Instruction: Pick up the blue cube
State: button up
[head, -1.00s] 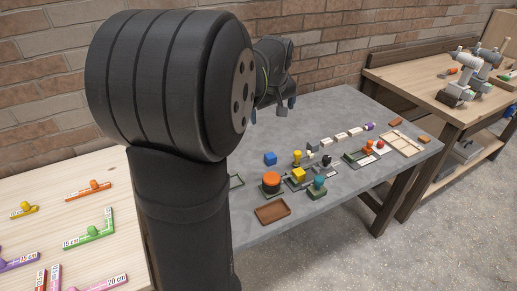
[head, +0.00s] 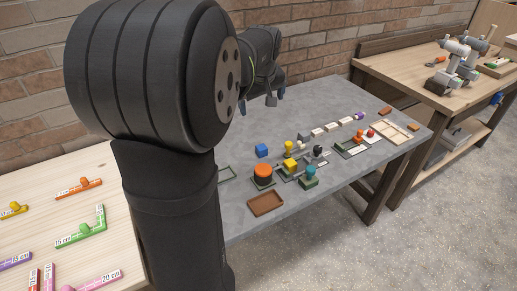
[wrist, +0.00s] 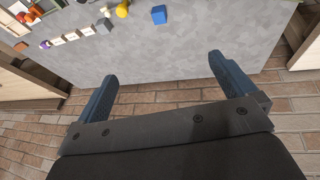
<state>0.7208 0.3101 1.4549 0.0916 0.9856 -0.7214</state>
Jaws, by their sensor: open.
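The blue cube (head: 262,150) sits on the grey table top (head: 300,112), behind the orange-topped round piece. It also shows in the wrist view (wrist: 158,15) near the top edge, beyond my fingertips. My gripper (wrist: 163,66) is open, with its two dark blue fingers wide apart and nothing between them. In the head view my gripper (head: 272,97) hangs above the back part of the grey table, behind and above the cube and apart from it. My arm hides part of the table's left side.
An orange-topped round piece (head: 263,171), a yellow cube (head: 290,166), a teal-topped piece (head: 311,172) and a brown tray (head: 266,204) stand near the cube. Several small blocks lie farther right. A brick wall (head: 310,45) rises behind the table.

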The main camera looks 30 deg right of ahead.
dwell(0.4)
jog(key=c, duration=0.8)
jog(key=shift+c, duration=0.2)
jog(key=n+g+h, duration=0.2)
jog(key=n+g, duration=0.2)
jog(key=n, duration=1.4)
send_over(261, 147)
jog(key=a, duration=0.6)
notch_tip(261, 147, down, 13)
jog(key=x, duration=1.2)
jog(key=shift+w+d+f, duration=0.1)
jog(key=shift+w+f, duration=0.1)
jog(key=shift+s+x, duration=0.2)
jog(key=shift+x, duration=2.4)
